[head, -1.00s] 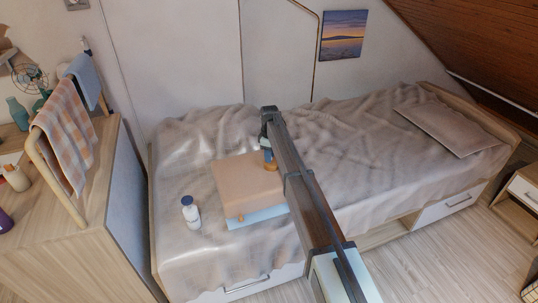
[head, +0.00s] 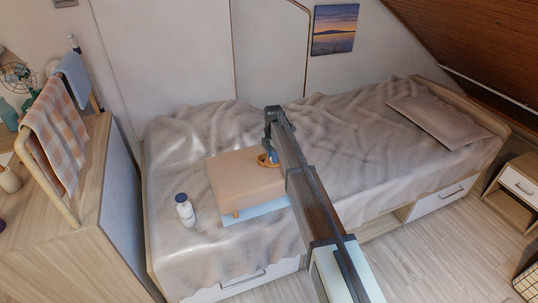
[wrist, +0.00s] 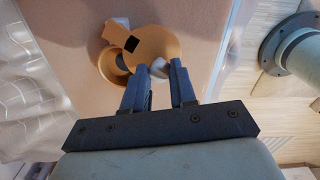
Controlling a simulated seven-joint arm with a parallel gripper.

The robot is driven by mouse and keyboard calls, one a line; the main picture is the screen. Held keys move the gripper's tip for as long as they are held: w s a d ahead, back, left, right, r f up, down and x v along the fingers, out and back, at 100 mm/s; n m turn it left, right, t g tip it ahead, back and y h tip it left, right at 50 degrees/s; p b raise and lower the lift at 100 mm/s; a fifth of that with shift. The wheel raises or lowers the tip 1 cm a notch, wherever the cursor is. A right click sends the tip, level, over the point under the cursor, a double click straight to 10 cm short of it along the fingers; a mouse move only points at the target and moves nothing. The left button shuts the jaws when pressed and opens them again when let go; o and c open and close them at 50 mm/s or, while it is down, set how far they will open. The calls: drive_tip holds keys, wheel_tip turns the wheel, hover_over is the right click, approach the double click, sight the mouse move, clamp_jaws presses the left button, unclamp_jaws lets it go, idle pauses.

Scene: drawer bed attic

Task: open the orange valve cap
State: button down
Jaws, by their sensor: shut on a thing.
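The orange valve cap (wrist: 153,43) is a round disc with a dark square on it. In the wrist view it stands swung aside from an orange ring (wrist: 106,66), partly overlapping it, and the ring's dark opening shows. The ring sits on a peach box (head: 240,183) on the bed. My gripper (wrist: 160,72) is shut at the cap's near edge, with a small pale piece between the fingertips. In the head view my gripper (head: 273,152) is at the box's back right corner, and the arm hides part of the cap.
A white bottle with a blue lid (head: 185,210) stands on the bed left of the box. A light blue flat thing (head: 257,211) lies under the box. A wooden cabinet (head: 85,240) is at the left. The bed's right side is clear up to the pillow (head: 438,118).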

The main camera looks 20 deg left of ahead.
drive_tip(key=d+n, duration=0.2)
drive_tip(key=n, duration=0.1)
drive_tip(key=shift+w+n, duration=0.3)
drive_tip(key=shift+w, duration=0.05)
drive_tip(key=shift+w+d+n, duration=0.35)
drive_tip(key=shift+n, duration=0.55)
drive_tip(key=shift+w+d+n, duration=0.3)
drive_tip(key=shift+d+n, duration=0.05)
drive_tip(key=shift+n, duration=0.55)
drive_tip(key=c, duration=0.9)
unclamp_jaws()
wheel_tip(320, 180, up, 14)
drive_tip(key=shift+f, duration=0.1)
